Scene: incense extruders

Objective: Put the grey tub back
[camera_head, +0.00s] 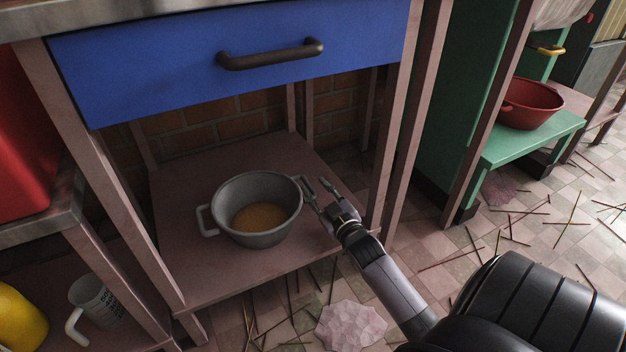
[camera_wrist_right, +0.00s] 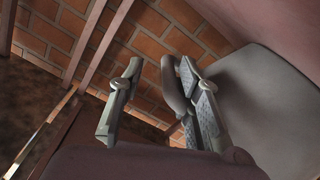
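The grey tub (camera_head: 262,238) stands upright on the low shelf (camera_head: 180,265) under the blue drawer, with orange-brown contents inside. It has a handle on its left and one on its right. My right gripper (camera_head: 322,190) is open at the right handle. In the right wrist view the tub's grey wall (camera_wrist_right: 265,100) fills the right side. The handle (camera_wrist_right: 176,88) shows between the two fingers of my right gripper (camera_wrist_right: 155,115), closer to the finger on the tub's side. The fingers are spread apart, not clamped on it. My left gripper is out of view.
The shelf has posts at its corners, one (camera_head: 385,150) close to my right gripper. A blue drawer (camera_head: 235,55) is above. A red tub (camera_head: 532,105) sits on a green bench at right. A mug (camera_head: 98,303) stands lower left. Sticks litter the floor.

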